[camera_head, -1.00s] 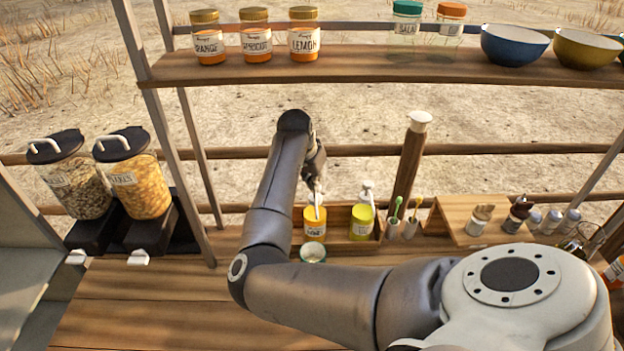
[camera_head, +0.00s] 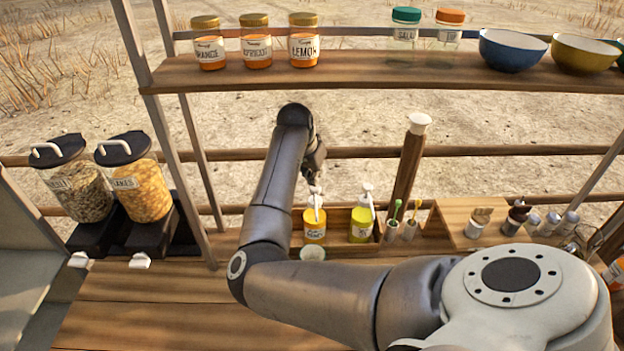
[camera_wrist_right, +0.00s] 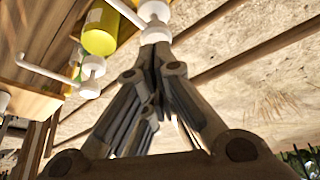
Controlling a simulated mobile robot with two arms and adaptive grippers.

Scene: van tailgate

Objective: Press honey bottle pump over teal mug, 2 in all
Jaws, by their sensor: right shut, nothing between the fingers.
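The honey bottle (camera_head: 315,231) is orange-yellow with a white pump and stands upright in a wooden rack on the counter. The mug (camera_head: 313,254) stands just in front of it, below the spout; it looks pale, and its teal colour is hard to make out. My right gripper (camera_head: 316,184) is above the honey bottle, fingers pointing down. In the right wrist view, its shut fingers (camera_wrist_right: 155,48) are at the white pump head (camera_wrist_right: 155,14), touching or nearly so, with nothing between them. My left gripper is not in view.
A yellow pump bottle (camera_head: 361,226) stands right beside the honey bottle, its pump close to my right gripper. Cups with brushes (camera_head: 393,229) and small jars are farther right. Two cereal dispensers (camera_head: 138,190) stand left. A shelf (camera_head: 380,72) with jars and bowls spans above. The counter front-left is clear.

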